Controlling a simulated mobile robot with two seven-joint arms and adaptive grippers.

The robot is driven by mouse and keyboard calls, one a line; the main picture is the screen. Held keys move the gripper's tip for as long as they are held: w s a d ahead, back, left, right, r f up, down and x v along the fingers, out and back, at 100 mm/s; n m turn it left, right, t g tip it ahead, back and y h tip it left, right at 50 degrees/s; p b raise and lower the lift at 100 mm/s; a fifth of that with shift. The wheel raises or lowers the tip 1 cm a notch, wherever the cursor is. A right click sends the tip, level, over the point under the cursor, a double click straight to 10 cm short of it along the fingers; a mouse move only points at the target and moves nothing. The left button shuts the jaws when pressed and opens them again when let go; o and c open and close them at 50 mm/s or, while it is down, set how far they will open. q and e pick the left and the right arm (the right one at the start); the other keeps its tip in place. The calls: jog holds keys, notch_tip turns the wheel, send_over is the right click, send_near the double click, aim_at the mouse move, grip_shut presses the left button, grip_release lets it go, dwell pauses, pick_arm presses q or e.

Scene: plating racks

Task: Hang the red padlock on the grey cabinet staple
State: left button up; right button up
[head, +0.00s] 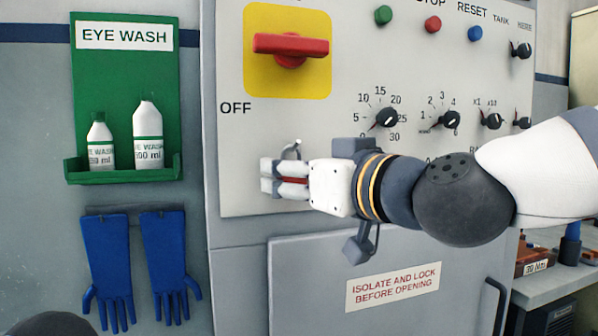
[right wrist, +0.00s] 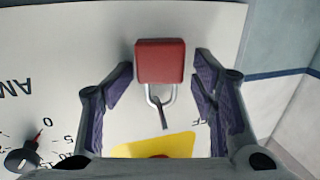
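The red padlock (right wrist: 160,62) appears in the right wrist view, its grey shackle (right wrist: 150,97) toward the bottom of that upside-down picture. A thin grey bar, apparently the staple (right wrist: 163,118), passes through the shackle loop. My right gripper (right wrist: 164,70) is open, with a finger on either side of the padlock and a visible gap to each. In the head view my right gripper (head: 266,176) is at the cabinet front, and only a strip of the red padlock (head: 292,180) shows between its fingers. My left gripper is not in view.
The grey cabinet panel (head: 240,190) carries a red switch handle (head: 290,46) on a yellow plate above the gripper, and knobs to the right. A cabinet door (head: 300,290) is below. A green eye wash shelf (head: 120,175) and blue gloves (head: 108,260) are at left.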

jog(key=shift+w+f, duration=0.1)
jog(key=shift+w, duration=0.05)
jog(key=v, duration=1.2)
notch_tip(320, 180, down, 25)
jog(key=w+d+m+g+h, duration=0.1)
jog(key=w+m+g+h, duration=0.15)
jog(key=g+h, duration=0.2)
jog(key=s+d+f+m+g+h, duration=0.1)
jog(key=s+d+f+g, duration=0.15)
jog(key=f, duration=0.45)
jog(key=s+d+f+m+g, duration=0.1)
jog(key=s+f+m+g, duration=0.15)
jog(key=f, duration=0.45)
jog(key=s+d+f+g+h, duration=0.1)
jog(key=s+d+f+g, duration=0.1)
jog(key=s+f, duration=0.4)
jog(key=s+d+f+g+h, duration=0.1)
jog(key=s+d+f, duration=0.4)
jog(key=s, duration=0.6)
jog(key=s+d+f+m+g+h, duration=0.1)
jog(key=s+d+f+g+h, duration=0.1)
jog(key=s+f, duration=0.5)
jog(key=shift+s+d+g, duration=0.85)
jog(key=shift+s+d, duration=0.2)
jog(key=shift+d, duration=0.2)
jog(key=shift+f, duration=0.15)
